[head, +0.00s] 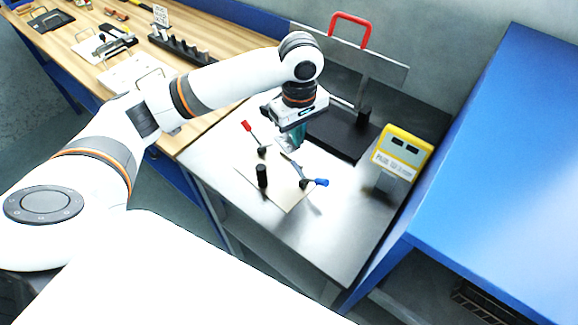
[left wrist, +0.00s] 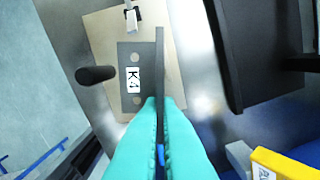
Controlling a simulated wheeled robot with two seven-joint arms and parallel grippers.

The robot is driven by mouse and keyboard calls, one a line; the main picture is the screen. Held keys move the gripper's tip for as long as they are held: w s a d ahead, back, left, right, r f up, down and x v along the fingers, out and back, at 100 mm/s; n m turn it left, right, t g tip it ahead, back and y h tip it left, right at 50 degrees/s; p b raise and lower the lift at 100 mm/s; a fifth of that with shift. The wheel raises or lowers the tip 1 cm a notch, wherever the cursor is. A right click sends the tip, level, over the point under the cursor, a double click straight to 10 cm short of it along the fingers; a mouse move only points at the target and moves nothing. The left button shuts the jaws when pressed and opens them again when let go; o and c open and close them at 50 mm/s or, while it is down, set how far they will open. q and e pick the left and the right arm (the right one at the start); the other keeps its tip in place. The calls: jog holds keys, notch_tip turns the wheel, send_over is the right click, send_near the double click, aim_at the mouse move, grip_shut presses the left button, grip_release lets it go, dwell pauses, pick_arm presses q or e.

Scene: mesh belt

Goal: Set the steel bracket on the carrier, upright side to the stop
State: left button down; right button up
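The steel bracket is a grey plate with two holes and a K4 label (left wrist: 131,82). Its thin upright side (left wrist: 159,62) stands between my left gripper's teal fingertips in the left wrist view. My left gripper (head: 291,147) is closed on that side, over the beige board on the steel table. The bracket's flat part overlaps the beige board (left wrist: 100,28); whether it touches is unclear. A black post (head: 262,176) stands beside it. I cannot tell which part is the carrier or the stop. My right gripper is not in view.
Red-handled (head: 247,127) and blue-handled (head: 320,182) clamps stand around the board. A black tray (head: 335,136) with a clear panel is behind the gripper. A yellow sign (head: 402,152) and a blue surface (head: 500,150) lie right. The steel table's front (head: 330,245) is bare.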

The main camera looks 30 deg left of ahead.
pick_arm(q)
jog(key=w+a+f+n, duration=0.1)
jog(key=a+n, duration=0.1)
jog(key=n, duration=0.1)
send_near(294, 158)
jog(key=shift+s+d+f+p, duration=0.3)
jog(key=shift+s+f, duration=0.1)
jog(key=shift+s, duration=0.2)
jog(key=shift+s+d+f+p, duration=0.15)
jog(key=shift+s+d+f, duration=0.2)
jog(key=shift+s, duration=0.2)
notch_tip(294, 158, down, 4)
jog(key=shift+r, duration=0.1)
jog(key=shift+p, duration=0.3)
jog(key=shift+s+f, duration=0.1)
jog(key=shift+f, duration=0.3)
jog(key=c, duration=1.6)
grip_release()
jog(key=shift+s+f, duration=0.1)
jog(key=shift+c, duration=0.2)
